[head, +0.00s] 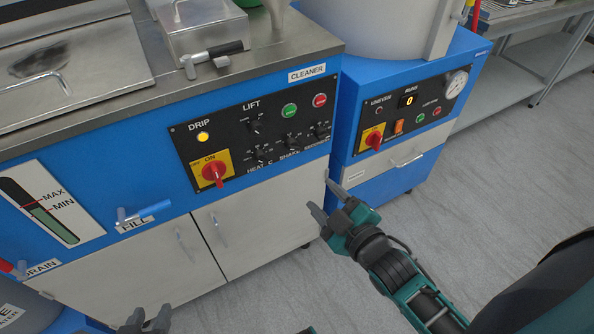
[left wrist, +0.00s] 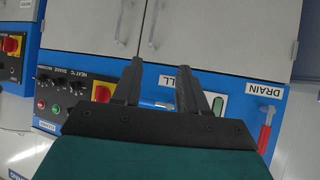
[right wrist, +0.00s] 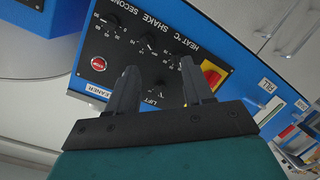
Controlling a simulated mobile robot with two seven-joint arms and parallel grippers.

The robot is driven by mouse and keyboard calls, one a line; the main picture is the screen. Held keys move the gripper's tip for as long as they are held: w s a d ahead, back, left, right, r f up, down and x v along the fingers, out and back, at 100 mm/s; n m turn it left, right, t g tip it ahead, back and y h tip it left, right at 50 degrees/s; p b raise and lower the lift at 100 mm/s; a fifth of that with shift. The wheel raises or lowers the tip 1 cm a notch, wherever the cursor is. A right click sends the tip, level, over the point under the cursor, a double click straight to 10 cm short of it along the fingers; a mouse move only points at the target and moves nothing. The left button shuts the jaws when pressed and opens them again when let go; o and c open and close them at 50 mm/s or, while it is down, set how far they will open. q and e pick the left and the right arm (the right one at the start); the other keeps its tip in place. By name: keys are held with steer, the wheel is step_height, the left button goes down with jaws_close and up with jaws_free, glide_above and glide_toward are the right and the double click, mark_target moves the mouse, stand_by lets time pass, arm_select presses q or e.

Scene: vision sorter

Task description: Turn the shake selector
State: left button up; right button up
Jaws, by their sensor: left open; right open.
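The shake selector (head: 291,140) is a small black knob above the SHAKE label on the cleaner's black panel, between the heat knob (head: 262,156) and the seconds knob (head: 321,127). In the right wrist view, the panel is upside down and the shake selector (right wrist: 151,40) shows near the fingertips. My right gripper (head: 326,200) is open and empty, in front of the cleaner's right corner, below and right of the selector, apart from the panel. My left gripper (head: 145,320) is open and empty at the bottom edge; it also shows in the left wrist view (left wrist: 160,65).
A red main switch (head: 213,172) on a yellow plate is left of the knobs. A lift knob (head: 255,127) and green (head: 290,110) and red (head: 320,100) buttons are above. A blue FILL valve handle (head: 143,212) sticks out at left. Another blue machine (head: 395,170) stands at right.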

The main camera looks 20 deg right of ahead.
mark_target(296, 150)
steer(key=shift+o, duration=0.4)
steer(key=n+t+b, duration=0.1)
steer(key=w+d+f+n+b, duration=0.1)
steer(key=shift+w+f+n+t+b, duration=0.15)
steer(key=shift+w+n+t+b, duration=0.15)
steer(key=shift+t+b, duration=0.1)
steer(key=shift+n+t, duration=0.3)
steer(key=shift+n, duration=0.4)
steer(key=w+b, duration=0.1)
steer(key=w, duration=0.3)
steer(key=w+b, duration=0.1)
steer(key=w, duration=0.2)
steer(key=w+b, duration=0.1)
steer(key=w, duration=0.3)
steer(key=shift+w+a+r, duration=0.25)
steer(key=shift+w+r, duration=0.05)
steer(key=shift+w, duration=0.7)
arm_select(q)
steer(key=shift+h, duration=0.4)
steer(key=f, duration=0.1)
steer(key=w+d+f, duration=0.1)
steer(key=d+f, duration=0.1)
steer(key=f, duration=0.1)
steer(key=shift+w, duration=0.25)
arm_select(e)
steer(key=shift+w, duration=0.15)
steer(key=shift+c, duration=0.4)
